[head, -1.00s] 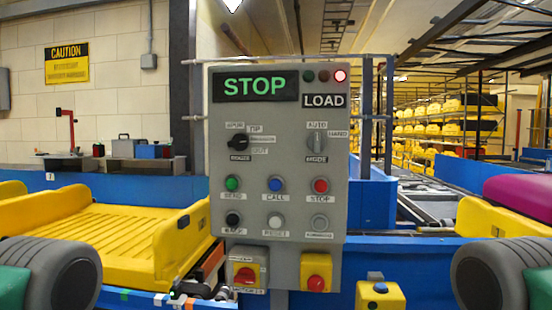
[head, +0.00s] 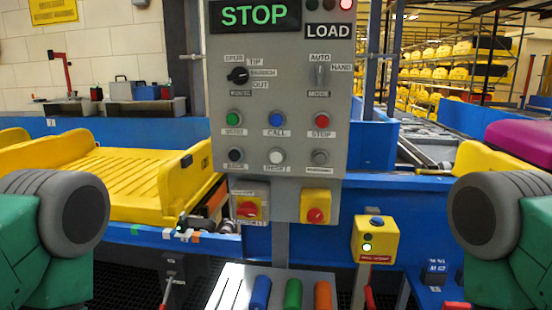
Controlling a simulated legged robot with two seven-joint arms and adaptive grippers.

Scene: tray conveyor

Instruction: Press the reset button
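The reset button is a round white button (head: 276,156) in the middle of the lowest button row on the grey control panel (head: 222,100). A label that appears to read RESET sits just below it. A black button (head: 236,155) is to its left and a grey one (head: 320,157) to its right. A blue button (head: 277,119) is directly above. Nothing touches or covers the reset button. Only green and grey parts of my two arms show, at the left and right edges. Neither gripper is in view.
Below the panel are two yellow switch boxes with red knobs (head: 316,215). Coloured cylinders (head: 293,293) lie at the bottom centre. A yellow tray (head: 130,185) is on the left.

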